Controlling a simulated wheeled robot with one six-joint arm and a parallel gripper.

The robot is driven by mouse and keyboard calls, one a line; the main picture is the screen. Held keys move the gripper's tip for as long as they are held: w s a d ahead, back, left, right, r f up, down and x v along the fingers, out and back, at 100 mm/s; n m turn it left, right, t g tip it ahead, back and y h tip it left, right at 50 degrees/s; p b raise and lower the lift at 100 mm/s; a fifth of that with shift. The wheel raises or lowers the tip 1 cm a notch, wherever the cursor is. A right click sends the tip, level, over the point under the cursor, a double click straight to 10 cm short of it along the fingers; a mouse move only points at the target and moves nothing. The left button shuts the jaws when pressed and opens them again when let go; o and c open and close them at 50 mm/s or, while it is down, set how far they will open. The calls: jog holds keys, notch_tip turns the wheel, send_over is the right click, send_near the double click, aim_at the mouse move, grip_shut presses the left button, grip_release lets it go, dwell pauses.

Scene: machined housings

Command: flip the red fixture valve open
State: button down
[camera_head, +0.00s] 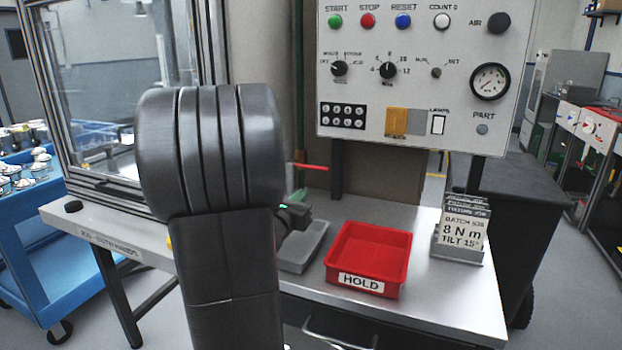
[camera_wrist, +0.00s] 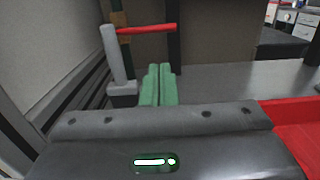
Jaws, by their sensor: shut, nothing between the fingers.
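The red valve handle (camera_wrist: 147,29) is a thin red bar that sticks out to the right from the top of an upright grey post (camera_wrist: 113,55) in the wrist view. In the head view the handle (camera_head: 310,167) shows as a short red bar just right of my arm; its post is hidden there. My gripper (camera_wrist: 157,84) has green fingers that are closed together and empty. They sit right of the post and lower in the picture than the handle, with a gap between. In the head view the gripper (camera_head: 297,196) is partly hidden by my arm.
A red HOLD bin (camera_head: 368,255) and a grey tray (camera_head: 304,250) stand on the bench (camera_head: 440,305). A job-card holder (camera_head: 461,228) stands at the right. A control panel (camera_head: 420,75) rises behind. A glass-fronted enclosure (camera_head: 110,90) is at the left.

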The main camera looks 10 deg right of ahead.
jog(key=p+x, duration=0.1)
jog(key=x, duration=0.9)
jog(key=shift+p, duration=0.4)
jog(key=shift+d+r+n, duration=0.1)
jog(key=shift+r+n, duration=0.3)
jog(key=shift+n, duration=0.2)
jog(key=w+a+r+n+y+p, duration=0.1)
jog(key=a+r+n+p, duration=0.3)
jog(key=r+n, duration=0.5)
jog(key=shift+w+n+p, duration=0.8)
jog(key=shift+n+p, duration=0.15)
jog(key=shift+n, duration=1.95)
jog(key=shift+a, duration=0.1)
jog(key=shift+f, duration=0.1)
